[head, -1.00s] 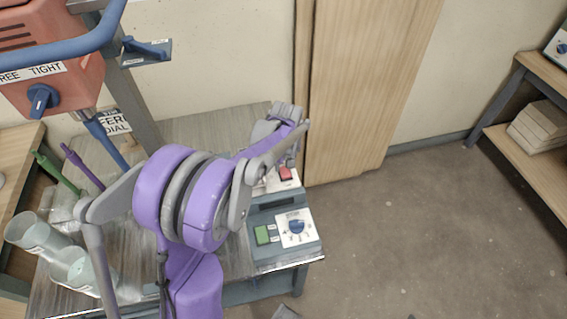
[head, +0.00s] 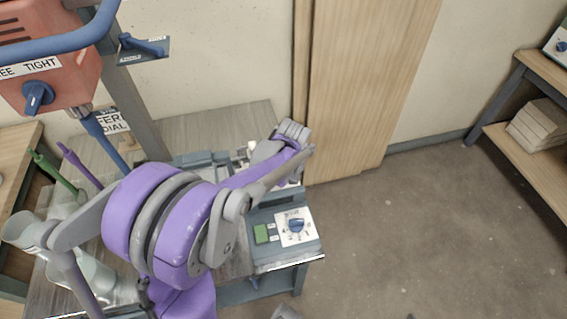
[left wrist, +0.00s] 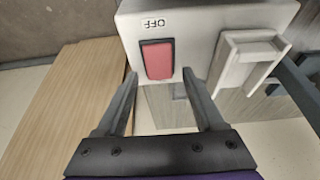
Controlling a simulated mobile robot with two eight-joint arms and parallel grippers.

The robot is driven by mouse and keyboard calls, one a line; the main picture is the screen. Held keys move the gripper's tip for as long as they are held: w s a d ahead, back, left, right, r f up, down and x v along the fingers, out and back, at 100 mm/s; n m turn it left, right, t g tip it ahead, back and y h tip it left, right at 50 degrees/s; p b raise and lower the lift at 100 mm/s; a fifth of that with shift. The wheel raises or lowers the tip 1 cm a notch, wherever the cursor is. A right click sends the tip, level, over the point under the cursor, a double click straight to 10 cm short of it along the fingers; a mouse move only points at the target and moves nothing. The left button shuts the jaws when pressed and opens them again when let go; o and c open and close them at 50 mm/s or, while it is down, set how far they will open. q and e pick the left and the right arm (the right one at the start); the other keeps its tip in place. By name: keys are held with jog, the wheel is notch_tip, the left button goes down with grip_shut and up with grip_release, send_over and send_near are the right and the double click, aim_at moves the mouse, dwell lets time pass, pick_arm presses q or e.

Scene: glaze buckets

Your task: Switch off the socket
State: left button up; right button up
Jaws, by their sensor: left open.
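The socket is a white box (left wrist: 206,40) at the top of the left wrist view, with a red rocker switch (left wrist: 157,59) on its face. An upside-down label (left wrist: 153,23) above the switch reads OFF. My left gripper (left wrist: 161,80) is open and empty. Its two fingertips lie either side of the switch's lower end in the picture; I cannot tell whether they touch the box. In the head view my left arm (head: 180,225) reaches across the bench, and its wrist hides the switch and the fingertips. My right gripper is not in view.
A grey control box with a green button (head: 261,233) and a blue dial (head: 296,225) stands at the bench's right end. A red machine (head: 50,65) with a blue handle rises at the left. Pale cylinders stand at lower left. The floor at right is mostly clear.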

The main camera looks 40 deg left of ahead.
pick_arm(q)
jog(key=shift+r, duration=0.1)
jog(key=p+v, duration=0.1)
jog(key=v, duration=0.9)
jog(key=shift+r, duration=0.3)
jog(key=shift+s+d, duration=0.1)
jog(key=shift+d, duration=0.05)
